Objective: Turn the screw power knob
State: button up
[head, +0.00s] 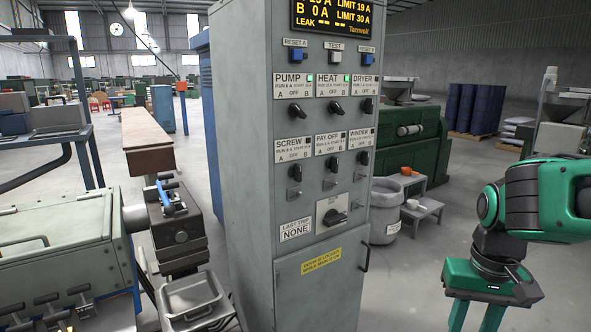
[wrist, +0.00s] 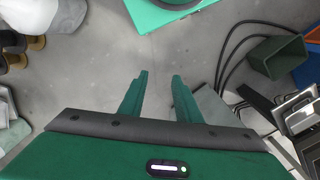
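The screw power knob (head: 295,173) is a small dark rotary knob on the grey control cabinet (head: 249,200), under the white SCREW label (head: 293,149) marked A, OFF and B. It is the left one of the lower knob row, and its exact pointer setting is too small to read. My gripper (head: 475,320) is green, at the lower right of the head view, well apart from the cabinet and lower than the knob. In the wrist view its two fingers (wrist: 160,76) are spread with nothing between them, over bare floor. The knob is not visible in the wrist view.
The PUMP knob (head: 296,115) sits above it, the PAY-OFF knob (head: 331,165) and WINDER knob (head: 364,158) to its right. A larger main switch (head: 335,217) is lower. A grey bin (head: 385,210) and small steps (head: 425,210) stand right of the cabinet. Machinery (head: 60,250) stands left.

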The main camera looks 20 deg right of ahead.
jog(key=shift+d, duration=0.15)
jog(key=n+t+y, duration=0.5)
jog(key=n+t, duration=0.5)
jog(key=t, duration=0.7)
send_near(301, 168)
jog(key=x, duration=0.9)
jog(key=shift+w, duration=0.2)
jog(key=shift+c, duration=0.2)
grip_shut()
